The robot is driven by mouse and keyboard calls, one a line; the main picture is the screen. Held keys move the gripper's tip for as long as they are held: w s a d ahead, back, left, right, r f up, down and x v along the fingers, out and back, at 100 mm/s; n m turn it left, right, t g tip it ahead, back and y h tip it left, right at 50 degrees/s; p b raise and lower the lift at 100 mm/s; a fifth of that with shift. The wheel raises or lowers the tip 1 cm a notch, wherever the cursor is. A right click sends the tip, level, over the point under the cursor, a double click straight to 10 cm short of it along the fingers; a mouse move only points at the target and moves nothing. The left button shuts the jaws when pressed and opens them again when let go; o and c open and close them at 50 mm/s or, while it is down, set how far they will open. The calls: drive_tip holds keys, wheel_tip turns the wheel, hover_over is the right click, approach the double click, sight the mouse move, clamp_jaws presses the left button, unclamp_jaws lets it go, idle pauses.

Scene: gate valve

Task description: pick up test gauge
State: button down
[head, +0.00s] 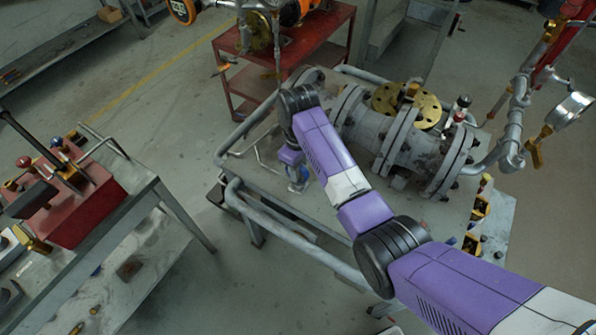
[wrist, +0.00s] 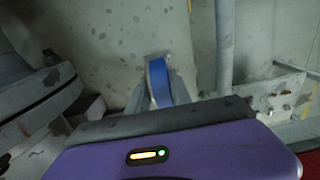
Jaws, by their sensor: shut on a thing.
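The test gauge (head: 298,177) is a small round thing with a blue rim, seen just below the end of my arm in the head view. In the wrist view the blue-rimmed gauge (wrist: 159,82) stands edge-on between the two grey fingers. My gripper (wrist: 160,97) is shut on it. In the head view my gripper (head: 291,157) is over the left part of the grey bench with the valve body. The gauge's dial face is not readable. I cannot tell whether the gauge touches the bench top.
The flanged grey valve body (head: 377,128) lies close to the right of my gripper. A bent pipe rail (head: 297,232) runs along the bench edge. A dial gauge (head: 570,109) is on piping at the right. A left workbench (head: 145,262) carries a red toolbox (head: 87,212).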

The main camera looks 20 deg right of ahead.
drive_tip(key=shift+r, duration=0.15)
wheel_tip(320, 180, up, 11)
drive_tip(key=shift+w+r+p, duration=0.1)
drive_tip(key=shift+r+p, duration=0.1)
drive_tip(key=shift+p, duration=0.65)
wheel_tip(320, 180, up, 13)
drive_tip(key=p, duration=0.2)
idle(1.1)
drive_tip(key=shift+f, duration=0.1)
